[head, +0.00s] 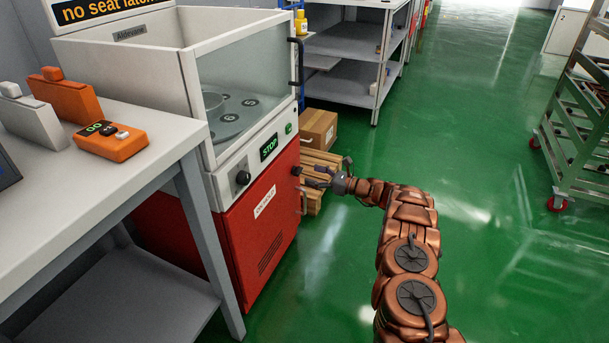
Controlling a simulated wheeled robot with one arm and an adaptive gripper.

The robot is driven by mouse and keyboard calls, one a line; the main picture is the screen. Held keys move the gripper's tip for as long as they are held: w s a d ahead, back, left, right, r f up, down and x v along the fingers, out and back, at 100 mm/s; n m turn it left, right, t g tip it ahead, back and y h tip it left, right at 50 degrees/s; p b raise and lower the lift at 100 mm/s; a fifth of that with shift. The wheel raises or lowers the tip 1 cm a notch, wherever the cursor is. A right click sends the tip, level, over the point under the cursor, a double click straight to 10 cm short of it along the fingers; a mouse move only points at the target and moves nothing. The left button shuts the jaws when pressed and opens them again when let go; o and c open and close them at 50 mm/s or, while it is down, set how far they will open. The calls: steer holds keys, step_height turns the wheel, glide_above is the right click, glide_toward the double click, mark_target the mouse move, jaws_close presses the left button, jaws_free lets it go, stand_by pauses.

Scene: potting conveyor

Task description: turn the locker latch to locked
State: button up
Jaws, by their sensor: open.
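A red locker-like cabinet (255,222) with a white label forms the lower part of a white machine. A small dark knob-like part (297,170) sits near the upper right edge of its front; it may be the latch, but its setting is too small to read. My gripper (316,177) is open, just to the right of that part, with its fingers pointing left towards it. I cannot tell whether they touch. No object shows between the fingers.
The machine's upper part has a clear window (245,85), a black dial (243,178) and a STOP display (269,147). A white table (90,190) stands at left. Wooden slats (318,160) and a cardboard box (318,128) lie behind my gripper. Green floor is clear at right, before a wheeled rack (575,130).

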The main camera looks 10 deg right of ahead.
mark_target(301, 172)
steer(key=shift+b+x, duration=0.45)
steer(key=shift+x, duration=1.7)
steer(key=c, duration=1.1)
steer(key=shift+c, duration=0.3)
